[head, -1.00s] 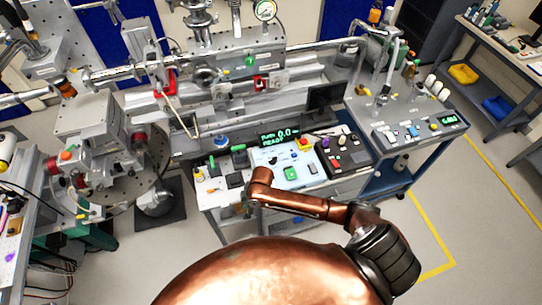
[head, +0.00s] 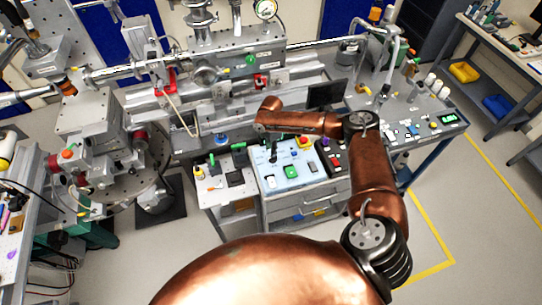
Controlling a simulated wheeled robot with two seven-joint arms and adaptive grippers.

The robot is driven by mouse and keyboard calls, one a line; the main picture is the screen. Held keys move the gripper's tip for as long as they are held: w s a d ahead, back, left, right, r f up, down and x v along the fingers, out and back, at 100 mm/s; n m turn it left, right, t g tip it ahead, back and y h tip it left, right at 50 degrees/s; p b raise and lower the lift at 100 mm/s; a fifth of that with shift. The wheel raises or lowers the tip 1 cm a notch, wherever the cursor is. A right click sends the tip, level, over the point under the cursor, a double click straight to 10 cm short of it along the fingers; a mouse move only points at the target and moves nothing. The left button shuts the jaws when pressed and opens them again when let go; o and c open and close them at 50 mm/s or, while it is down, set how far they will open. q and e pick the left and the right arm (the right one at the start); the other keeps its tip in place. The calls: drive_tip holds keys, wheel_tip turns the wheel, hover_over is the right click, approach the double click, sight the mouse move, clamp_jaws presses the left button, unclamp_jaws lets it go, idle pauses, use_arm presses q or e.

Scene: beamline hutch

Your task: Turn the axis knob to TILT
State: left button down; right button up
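The pale blue control panel (head: 310,171) stands on the front bench near the middle. It carries a green button (head: 291,171) and a red button on yellow (head: 304,142). My copper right arm reaches over the panel's back edge from the right. A small dark shape under the arm's end, at the panel's upper left, appears to be my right gripper (head: 273,157). Its fingers are too small and covered to show whether they are open or shut. I cannot make out the axis knob or its setting; it may be behind the dark shape. My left gripper is out of view.
A dark button box (head: 333,158) adjoins the panel on the right, partly behind my arm. A grey console (head: 420,131) with a green readout stands further right. A small monitor (head: 326,95) is close behind my forearm. Beamline pipes and stages fill the back and left.

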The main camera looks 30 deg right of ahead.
wheel_tip(320, 180, down, 6)
drive_tip(key=shift+r, duration=0.15)
drive_tip(key=shift+c, duration=0.5)
clamp_jaws()
